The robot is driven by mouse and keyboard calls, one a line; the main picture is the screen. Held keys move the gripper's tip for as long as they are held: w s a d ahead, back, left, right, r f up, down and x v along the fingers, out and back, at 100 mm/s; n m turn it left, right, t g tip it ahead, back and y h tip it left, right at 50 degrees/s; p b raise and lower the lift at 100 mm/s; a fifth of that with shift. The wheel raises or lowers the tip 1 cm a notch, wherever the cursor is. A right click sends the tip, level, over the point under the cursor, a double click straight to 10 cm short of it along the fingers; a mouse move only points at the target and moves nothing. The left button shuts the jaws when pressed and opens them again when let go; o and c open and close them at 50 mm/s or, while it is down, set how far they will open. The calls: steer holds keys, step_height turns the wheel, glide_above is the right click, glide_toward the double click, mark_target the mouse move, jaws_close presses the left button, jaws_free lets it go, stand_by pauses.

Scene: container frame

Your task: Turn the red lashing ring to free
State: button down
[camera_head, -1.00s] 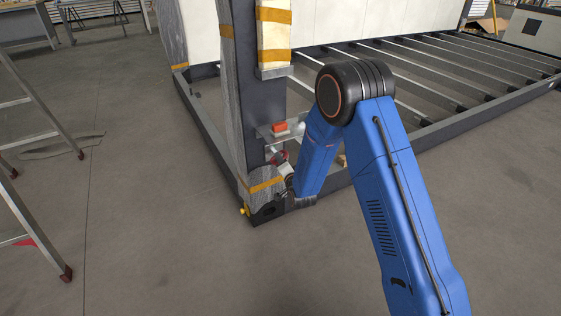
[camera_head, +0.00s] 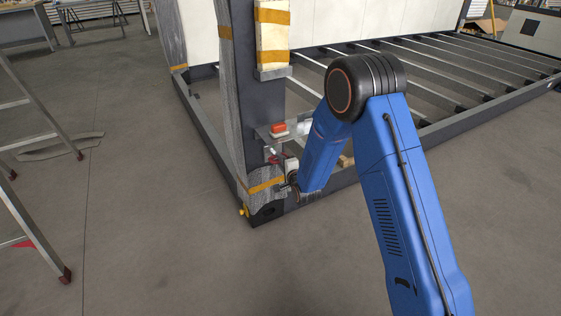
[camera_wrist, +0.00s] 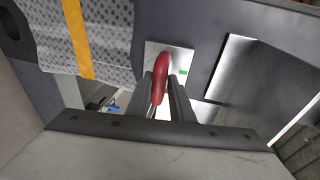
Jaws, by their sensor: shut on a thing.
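The red lashing ring (camera_wrist: 162,78) is in the middle of the wrist view, in front of a bright metal plate (camera_wrist: 181,58) with a small green mark. My gripper (camera_wrist: 165,95) is shut on the ring, with one dark finger on each side of it. In the head view the red ring (camera_head: 275,157) shows small on the dark corner post, just above the gripper end of my arm. The fingers are too small to make out there.
An orange block (camera_head: 278,128) sits on a bracket above the ring. The dark post (camera_head: 262,100) stands close by, its foot wrapped and taped. A ladder (camera_head: 35,120) stands at the left. The floor in front of the frame is clear.

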steer(key=shift+s+d+f, duration=0.15)
steer(key=shift+f, duration=0.3)
steer(key=c, duration=1.7)
jaws_free()
steer(key=shift+f, duration=0.1)
steer(key=shift+r, duration=0.3)
steer(key=v, duration=1.7)
steer(key=shift+s, duration=0.1)
